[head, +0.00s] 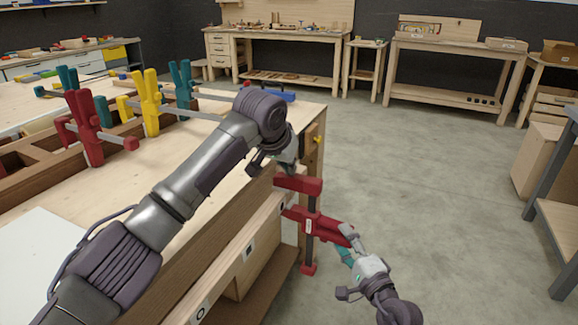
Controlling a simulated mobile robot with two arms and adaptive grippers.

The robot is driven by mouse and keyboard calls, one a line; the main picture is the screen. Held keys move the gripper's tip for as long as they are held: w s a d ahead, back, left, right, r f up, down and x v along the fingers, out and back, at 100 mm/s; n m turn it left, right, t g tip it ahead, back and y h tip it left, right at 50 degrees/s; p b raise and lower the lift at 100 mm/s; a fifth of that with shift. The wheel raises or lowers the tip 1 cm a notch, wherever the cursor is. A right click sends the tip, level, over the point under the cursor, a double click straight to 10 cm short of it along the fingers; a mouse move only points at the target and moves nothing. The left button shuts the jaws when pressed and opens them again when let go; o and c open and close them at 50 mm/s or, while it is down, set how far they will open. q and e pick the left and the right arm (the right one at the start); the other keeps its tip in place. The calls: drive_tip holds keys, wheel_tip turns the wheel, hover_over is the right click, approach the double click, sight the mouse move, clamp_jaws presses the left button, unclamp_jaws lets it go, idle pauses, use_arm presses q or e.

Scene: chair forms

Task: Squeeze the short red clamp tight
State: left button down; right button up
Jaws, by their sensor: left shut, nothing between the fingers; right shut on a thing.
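A red clamp (315,224) hangs upright at the near right corner of the workbench (232,192). My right gripper (350,240) is shut on the clamp's red handle, low and to the right of the bar. My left gripper (284,168) is shut and empty just above the upper jaw; its fingertips are partly hidden. Whether the jaws press on the wood cannot be told.
A wooden rack (42,168) on the bench holds another red clamp (88,130), a yellow clamp (150,102) and teal clamps. A white board (40,262) lies at the lower left. Open grey floor (430,170) lies to the right, before other benches.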

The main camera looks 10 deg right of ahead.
use_arm(q)
drive_tip(key=shift+a+f, duration=0.15)
drive_tip(key=shift+f, duration=0.3)
use_arm(e)
drive_tip(key=o, duration=1.4)
drive_tip(key=shift+r, duration=0.25)
use_arm(q)
drive_tip(key=shift+s, duration=0.1)
use_arm(e)
drive_tip(key=shift+r, duration=0.35)
drive_tip(key=shift+w, duration=0.1)
drive_tip(key=shift+w+a+f, duration=0.15)
drive_tip(key=shift+w+a, duration=0.35)
drive_tip(key=shift+w, duration=0.1)
drive_tip(key=shift+o, duration=0.2)
